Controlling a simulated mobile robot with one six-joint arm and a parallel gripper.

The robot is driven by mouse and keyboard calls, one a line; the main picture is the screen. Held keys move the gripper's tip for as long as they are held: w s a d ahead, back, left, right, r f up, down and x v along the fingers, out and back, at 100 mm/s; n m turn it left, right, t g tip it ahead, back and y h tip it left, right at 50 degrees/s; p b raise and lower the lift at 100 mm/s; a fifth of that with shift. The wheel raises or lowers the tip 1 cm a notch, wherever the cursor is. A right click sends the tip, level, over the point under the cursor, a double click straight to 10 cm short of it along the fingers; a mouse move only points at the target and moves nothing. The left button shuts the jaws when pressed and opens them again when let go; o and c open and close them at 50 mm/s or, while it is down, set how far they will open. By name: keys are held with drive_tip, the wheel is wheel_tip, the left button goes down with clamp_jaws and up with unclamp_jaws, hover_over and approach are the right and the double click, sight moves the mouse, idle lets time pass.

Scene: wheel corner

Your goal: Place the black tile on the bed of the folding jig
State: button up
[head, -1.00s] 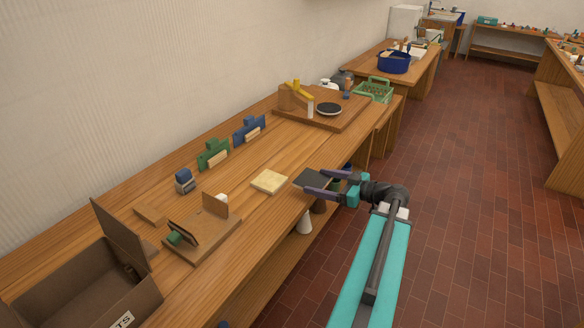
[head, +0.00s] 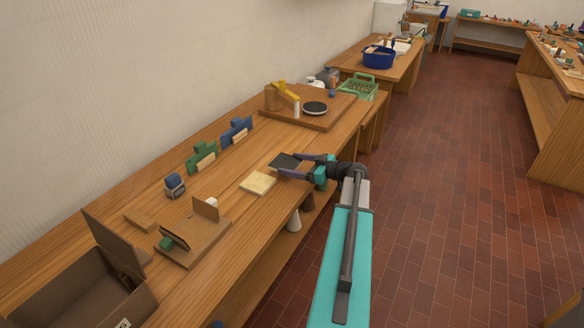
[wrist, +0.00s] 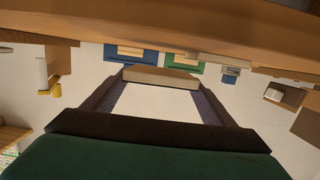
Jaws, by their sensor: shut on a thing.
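My gripper (head: 296,166) is shut on the black tile (head: 283,161), a flat dark square between its fingertips. It holds the tile roughly level over the bench's front part, behind and right of a cream tile. In the wrist view, a narrow tan-brown strip (wrist: 160,77) spans between the fingertips; I cannot tell surely whether it is the tile's edge. A brown wooden base (head: 194,250) with a tilted flap and a small upright plate stands nearer, at the lower left; it appears to be the folding jig. It is empty of the black tile.
The cream tile (head: 257,184) lies between gripper and jig. Green (head: 201,157) and blue (head: 236,131) holders and a small blue-grey block (head: 175,185) stand along the wall. An open brown box (head: 85,285) is at near left. A board with a dark disc (head: 315,108) lies beyond.

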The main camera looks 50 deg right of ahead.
sight(291, 167)
drive_tip(key=shift+w+d, duration=0.2)
drive_tip(key=shift+w, duration=0.3)
drive_tip(key=shift+w+d, duration=0.2)
drive_tip(key=shift+w, duration=0.25)
drive_tip(key=shift+f, duration=0.1)
drive_tip(key=shift+f+p, duration=0.9)
drive_tip(key=shift+f, duration=0.8)
drive_tip(key=shift+f, duration=0.15)
drive_tip(key=o, duration=1)
